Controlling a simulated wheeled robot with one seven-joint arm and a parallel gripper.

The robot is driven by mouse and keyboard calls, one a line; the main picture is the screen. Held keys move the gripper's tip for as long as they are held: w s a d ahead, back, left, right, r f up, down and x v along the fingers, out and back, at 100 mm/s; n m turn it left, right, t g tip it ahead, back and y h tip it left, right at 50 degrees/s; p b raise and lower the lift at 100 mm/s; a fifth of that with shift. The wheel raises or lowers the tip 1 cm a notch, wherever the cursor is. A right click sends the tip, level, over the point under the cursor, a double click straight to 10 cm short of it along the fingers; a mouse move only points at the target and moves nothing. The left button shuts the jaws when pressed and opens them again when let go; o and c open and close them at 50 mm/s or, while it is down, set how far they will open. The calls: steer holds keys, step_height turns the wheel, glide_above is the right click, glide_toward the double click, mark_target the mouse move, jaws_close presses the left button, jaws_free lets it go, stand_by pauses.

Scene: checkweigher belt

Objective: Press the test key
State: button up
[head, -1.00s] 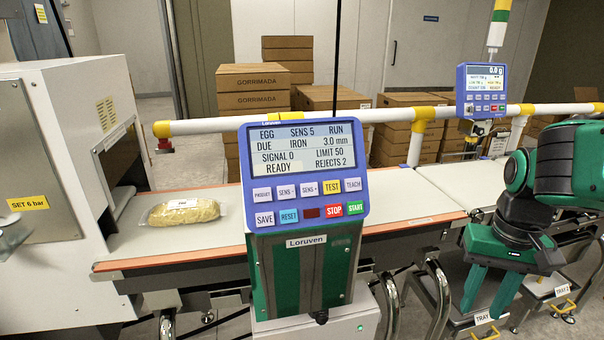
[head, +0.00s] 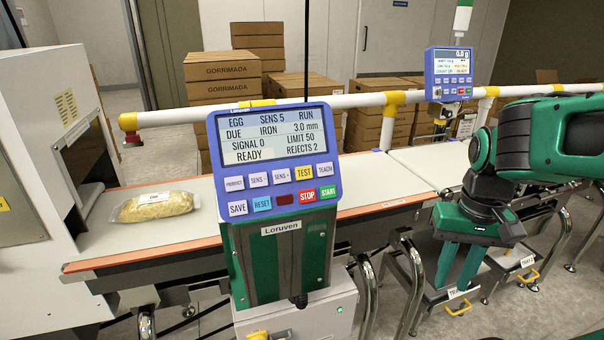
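The yellow TEST key (head: 304,173) is in the upper key row of the blue control panel (head: 330,109), between SENS+ and TEACH. The panel's screen (head: 268,135) reads EGG, SENS 5, RUN, DUE IRON 3.0 mm, SIGNAL 0, READY, LIMIT 50, REJECTS 2. My gripper (head: 454,283) is at the right, well apart from the panel and lower than its keys. Its two green fingers point down with a gap between them, and nothing shows in the gap.
A clear bag of yellowish product (head: 155,206) lies on the left belt. A white rail (head: 365,100) runs behind the panel. A second display (head: 452,68) stands at the back right. Trays (head: 462,300) sit low near my gripper. Stacked boxes (head: 290,105) stand behind.

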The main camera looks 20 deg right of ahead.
jaws_close()
stand_by(1.5)
